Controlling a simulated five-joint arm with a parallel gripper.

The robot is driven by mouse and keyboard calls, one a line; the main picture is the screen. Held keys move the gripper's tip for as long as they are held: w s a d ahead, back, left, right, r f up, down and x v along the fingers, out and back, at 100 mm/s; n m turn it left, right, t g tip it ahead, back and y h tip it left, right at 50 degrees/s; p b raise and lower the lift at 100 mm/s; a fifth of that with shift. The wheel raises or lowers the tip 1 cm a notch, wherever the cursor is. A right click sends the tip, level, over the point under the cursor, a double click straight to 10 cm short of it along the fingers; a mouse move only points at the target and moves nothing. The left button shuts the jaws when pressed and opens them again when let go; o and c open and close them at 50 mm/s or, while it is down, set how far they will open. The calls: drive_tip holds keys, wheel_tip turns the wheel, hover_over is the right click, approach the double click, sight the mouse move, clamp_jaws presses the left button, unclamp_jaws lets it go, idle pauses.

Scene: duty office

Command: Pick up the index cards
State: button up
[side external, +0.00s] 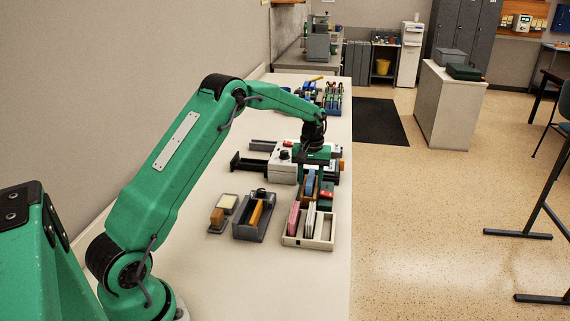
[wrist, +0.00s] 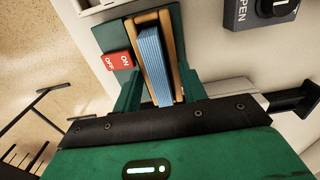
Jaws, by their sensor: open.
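A blue stack that looks like index cards (wrist: 153,62) stands between two wood-coloured sides in the wrist view. It also shows in the side view (side external: 310,184), partly hidden below my gripper. My gripper (wrist: 160,92) is open, with one green finger on each side of the stack and its wooden sides. In the side view my gripper (side external: 313,168) points down over the stack. I cannot tell whether the fingers touch anything.
A white tray (side external: 309,243) with pink and pale upright pieces stands in front. A dark grey tray (side external: 246,234) is to its left. A grey-white device (side external: 284,171) with a dark knob is close beside my gripper.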

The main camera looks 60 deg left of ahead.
sight(312, 176)
idle(0.4)
drive_tip(key=c, duration=0.9)
clamp_jaws()
drive_tip(key=shift+r, duration=0.75)
drive_tip(key=r, duration=0.3)
drive_tip(key=shift+d+r, duration=0.1)
drive_tip(key=shift+d, duration=0.2)
drive_tip(key=s+d+r, duration=0.2)
drive_tip(key=d+r, duration=0.4)
drive_tip(key=d, duration=0.4)
drive_tip(key=shift+s+d+r, duration=0.2)
drive_tip(key=shift+s+d, duration=0.1)
drive_tip(key=shift+d, duration=0.1)
